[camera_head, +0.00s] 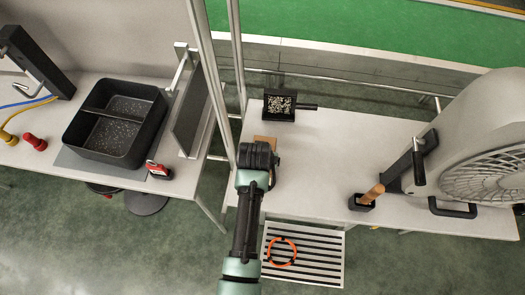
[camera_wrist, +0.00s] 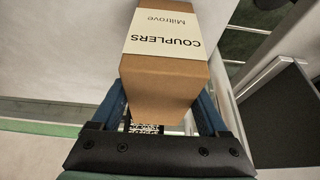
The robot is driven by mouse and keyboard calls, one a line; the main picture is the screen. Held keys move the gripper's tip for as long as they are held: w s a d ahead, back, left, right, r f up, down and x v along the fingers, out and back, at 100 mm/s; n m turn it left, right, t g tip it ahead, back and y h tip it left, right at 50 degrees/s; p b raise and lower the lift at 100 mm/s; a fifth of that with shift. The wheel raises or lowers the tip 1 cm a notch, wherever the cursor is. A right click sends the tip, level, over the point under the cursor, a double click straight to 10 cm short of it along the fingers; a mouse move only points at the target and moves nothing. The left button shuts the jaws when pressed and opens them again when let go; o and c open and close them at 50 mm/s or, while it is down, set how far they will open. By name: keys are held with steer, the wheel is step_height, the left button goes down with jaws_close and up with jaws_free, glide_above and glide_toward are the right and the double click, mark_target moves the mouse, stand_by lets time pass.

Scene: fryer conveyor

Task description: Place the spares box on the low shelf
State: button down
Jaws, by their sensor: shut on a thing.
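A black scoop-like pan (camera_head: 280,105) with pale bits is at the table's back left. A small black holder (camera_head: 361,203) with a wooden handle and a large grey machine (camera_head: 480,150) stand to the right. Metal posts (camera_head: 212,80) rise left of my arm. The table's middle is clear.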

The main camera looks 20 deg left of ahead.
jaws_free()
steer(key=shift+f, duration=0.1)
steer(key=shift+r, duration=0.25)
steer(key=v, duration=1.2)
steer(key=shift+f, duration=0.1)
